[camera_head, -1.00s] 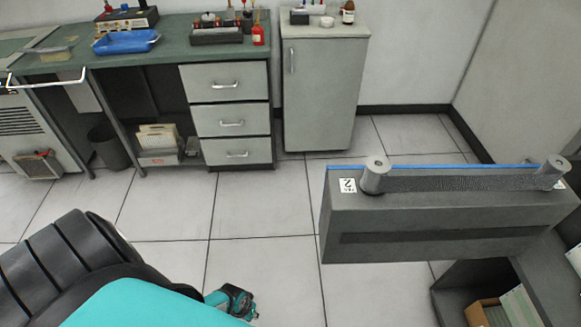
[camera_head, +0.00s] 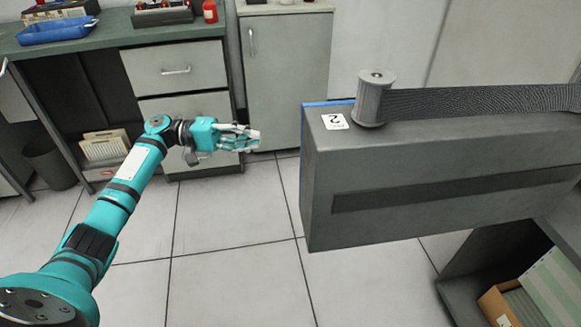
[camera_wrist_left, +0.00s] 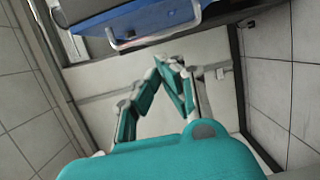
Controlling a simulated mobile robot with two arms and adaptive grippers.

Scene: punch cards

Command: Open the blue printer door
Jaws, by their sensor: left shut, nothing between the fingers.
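The grey printer (camera_head: 420,215) fills the right of the head view, with a roller and a dark ribbon on top. A thin blue edge (camera_head: 328,103) runs along its far top side; its far face is hidden there. In the left wrist view a blue panel (camera_wrist_left: 150,22) with a silver handle (camera_wrist_left: 112,40) shows at the top, apparently the printer's blue door; it looks shut. My left gripper (camera_head: 252,139) is shut and empty, left of the printer and apart from it. Its fingertips (camera_wrist_left: 172,64) meet below the blue panel in the wrist view. My right gripper is out of view.
A green-topped desk with grey drawers (camera_head: 175,70) and a pale cabinet (camera_head: 285,75) stand behind. A dark bin (camera_head: 50,162) is under the desk. A box of papers (camera_head: 510,305) sits at the lower right. Tiled floor (camera_head: 235,270) is clear left of the printer.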

